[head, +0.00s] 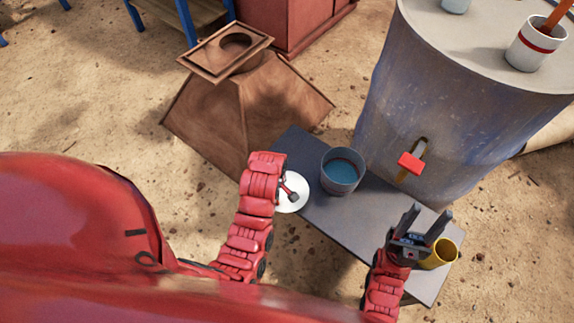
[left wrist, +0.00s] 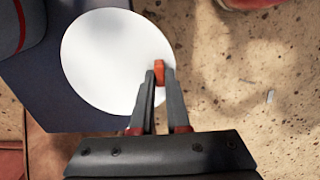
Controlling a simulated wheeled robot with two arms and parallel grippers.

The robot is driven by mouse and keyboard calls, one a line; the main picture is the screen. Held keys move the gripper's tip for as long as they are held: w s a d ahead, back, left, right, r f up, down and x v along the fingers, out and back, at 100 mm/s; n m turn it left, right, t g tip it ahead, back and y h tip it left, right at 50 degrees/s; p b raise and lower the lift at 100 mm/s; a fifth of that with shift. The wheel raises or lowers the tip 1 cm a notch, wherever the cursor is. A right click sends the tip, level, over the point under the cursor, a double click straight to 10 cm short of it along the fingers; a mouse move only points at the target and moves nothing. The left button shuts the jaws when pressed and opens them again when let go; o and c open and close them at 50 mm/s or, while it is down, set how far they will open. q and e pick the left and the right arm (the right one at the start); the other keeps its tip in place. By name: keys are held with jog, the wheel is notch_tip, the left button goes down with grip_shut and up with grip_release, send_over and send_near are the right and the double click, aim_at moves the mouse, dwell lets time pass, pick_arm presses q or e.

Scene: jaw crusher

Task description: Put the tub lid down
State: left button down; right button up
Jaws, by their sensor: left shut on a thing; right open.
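The tub lid (head: 293,193) is a white disc with a red grip. In the left wrist view the lid (left wrist: 110,60) lies over the edge of the dark grey bench, and the red grip (left wrist: 159,72) is between my left fingers. My left gripper (left wrist: 159,85) is shut on it. In the head view my left arm hides part of the lid. I cannot tell whether the lid touches the bench. My right gripper (head: 428,222) is open and empty over the bench's right end, beside a yellow cup.
The grey bench (head: 335,218) has free room in its middle. A grey tub (head: 341,172) with a blue inside stands on it, near the lid. The yellow cup (head: 442,252) is at the right end. A large barrel (head: 450,110) with a red-handled tap and a brown wooden hopper (head: 235,105) stand behind.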

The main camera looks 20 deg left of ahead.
pick_arm(q)
jog(key=w+a, duration=0.1)
jog(key=w, duration=0.4)
jog(key=w+a+f+b, duration=0.1)
jog(key=w+a, duration=0.1)
jog(key=w, duration=0.2)
jog(key=w+a, duration=0.1)
jog(key=w, duration=0.4)
jog(key=shift+w+a+f+b, duration=0.2)
jog(key=shift+w+b, duration=0.1)
jog(key=shift+b, duration=0.1)
jog(key=shift+w+f, duration=0.1)
jog(key=shift+f+b, duration=0.4)
jog(key=shift+f, duration=1.25)
jog(key=shift+f, duration=0.1)
jog(key=c, duration=0.9)
grip_release()
